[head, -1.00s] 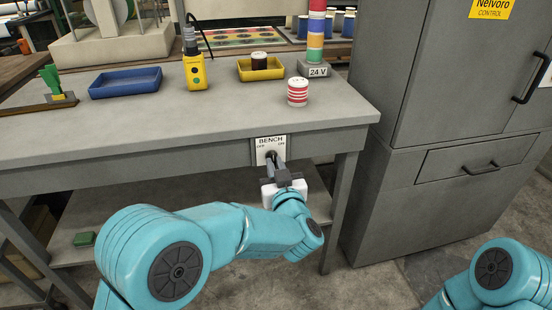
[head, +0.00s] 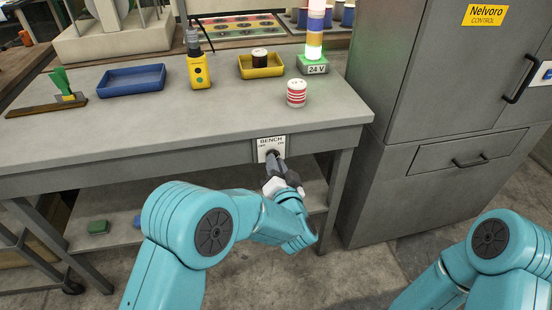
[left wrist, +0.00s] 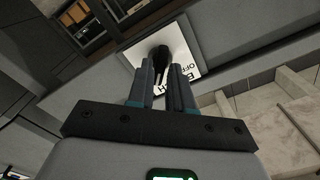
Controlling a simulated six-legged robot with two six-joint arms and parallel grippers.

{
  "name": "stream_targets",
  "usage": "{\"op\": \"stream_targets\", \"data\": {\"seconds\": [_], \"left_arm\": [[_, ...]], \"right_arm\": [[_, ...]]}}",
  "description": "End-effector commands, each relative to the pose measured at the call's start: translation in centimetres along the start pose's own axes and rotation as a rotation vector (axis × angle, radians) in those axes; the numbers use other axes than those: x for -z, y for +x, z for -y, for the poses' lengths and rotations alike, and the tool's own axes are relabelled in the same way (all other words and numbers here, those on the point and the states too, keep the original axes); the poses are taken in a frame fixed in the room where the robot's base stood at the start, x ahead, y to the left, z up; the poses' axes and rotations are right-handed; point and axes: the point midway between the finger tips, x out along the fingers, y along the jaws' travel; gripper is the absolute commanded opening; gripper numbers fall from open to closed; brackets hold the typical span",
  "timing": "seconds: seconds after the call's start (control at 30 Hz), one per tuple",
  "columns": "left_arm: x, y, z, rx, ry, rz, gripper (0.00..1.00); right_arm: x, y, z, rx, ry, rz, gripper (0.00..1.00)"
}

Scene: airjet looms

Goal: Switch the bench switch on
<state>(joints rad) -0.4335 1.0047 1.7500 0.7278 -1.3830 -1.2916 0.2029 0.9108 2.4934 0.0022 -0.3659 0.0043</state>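The bench switch (head: 267,145) is a white plate marked BENCH, OFF and ON, with a black knob, on the bench's front edge. In the left wrist view its black knob (left wrist: 163,55) sits between the two fingers, and the plate looks tilted. My left gripper (head: 276,161) is at the knob; in the left wrist view the gripper (left wrist: 162,76) has one finger on each side, seemingly closed on it. The fingers partly hide the plate there. My right gripper is out of view; only my right arm shows at the lower right.
The signal tower (head: 314,40) on the 24 V box glows white and green. A red-striped white can (head: 296,93), yellow tray (head: 261,72), yellow control box (head: 199,74) and blue tray (head: 131,82) stand on the bench. A grey cabinet (head: 430,190) stands at right.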

Motion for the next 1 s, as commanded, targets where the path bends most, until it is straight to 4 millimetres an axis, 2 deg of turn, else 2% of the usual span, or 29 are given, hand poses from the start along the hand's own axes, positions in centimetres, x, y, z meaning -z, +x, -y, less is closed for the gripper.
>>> {"op": "stream_targets", "data": {"seconds": [0.37, 0.8, 1.0], "left_arm": [[-0.1, -0.3, -0.1, 0.000, -0.008, 0.000, 0.39], [0.0, -5.0, -0.1, -0.001, -0.009, -0.001, 0.39], [0.0, -6.0, 0.0, 0.001, -0.009, -0.001, 0.39]], "right_arm": [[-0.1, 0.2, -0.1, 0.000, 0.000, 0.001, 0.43], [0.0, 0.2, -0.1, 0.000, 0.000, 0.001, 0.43], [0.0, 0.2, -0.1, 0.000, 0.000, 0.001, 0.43]]}}
